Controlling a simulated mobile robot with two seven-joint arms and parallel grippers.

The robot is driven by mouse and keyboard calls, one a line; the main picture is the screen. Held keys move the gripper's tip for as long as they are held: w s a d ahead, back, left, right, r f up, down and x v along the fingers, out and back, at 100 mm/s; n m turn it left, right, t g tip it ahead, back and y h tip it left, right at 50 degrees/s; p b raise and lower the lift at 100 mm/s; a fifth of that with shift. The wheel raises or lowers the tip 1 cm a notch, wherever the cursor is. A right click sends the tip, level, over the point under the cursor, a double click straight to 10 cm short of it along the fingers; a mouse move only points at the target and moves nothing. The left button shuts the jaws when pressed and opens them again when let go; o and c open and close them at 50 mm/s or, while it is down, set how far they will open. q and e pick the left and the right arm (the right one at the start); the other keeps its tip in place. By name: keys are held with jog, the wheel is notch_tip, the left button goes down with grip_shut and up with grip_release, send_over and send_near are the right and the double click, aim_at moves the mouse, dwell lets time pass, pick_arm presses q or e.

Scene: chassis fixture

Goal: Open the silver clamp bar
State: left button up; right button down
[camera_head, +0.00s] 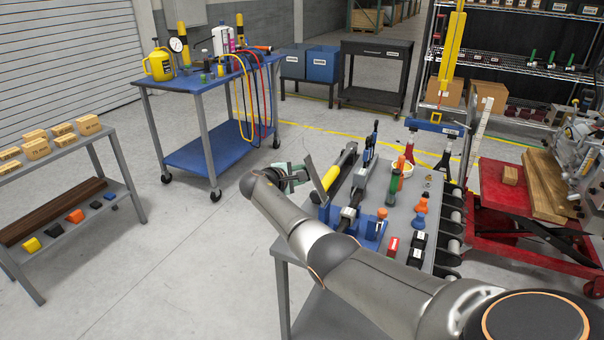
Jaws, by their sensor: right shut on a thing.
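My right arm reaches in from the lower right, and its gripper (300,174) is at the left edge of the fixture table. The gripper is shut on the silver clamp bar (318,182), a thin, tilted grey strip beside the fingers. The fingertips are small and partly hidden by my wrist, so the exact grip point is unclear. The clamp bar's lower end is close to the blue fixture block (326,213). My left gripper is not in view.
A blue cart (205,83) stands behind left. A red lift table (505,200) stands right. Floor left of the fixture is clear.

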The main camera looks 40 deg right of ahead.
dwell(0.3)
jog(key=c, duration=0.6)
grip_release()
jog(key=shift+f, duration=0.1)
jog(key=shift+c, duration=0.2)
jog(key=shift+a, duration=0.1)
jog(key=p+v, duration=0.1)
jog(key=v, duration=1.1)
jog(key=shift+p, duration=0.3)
jog(key=shift+a, duration=0.15)
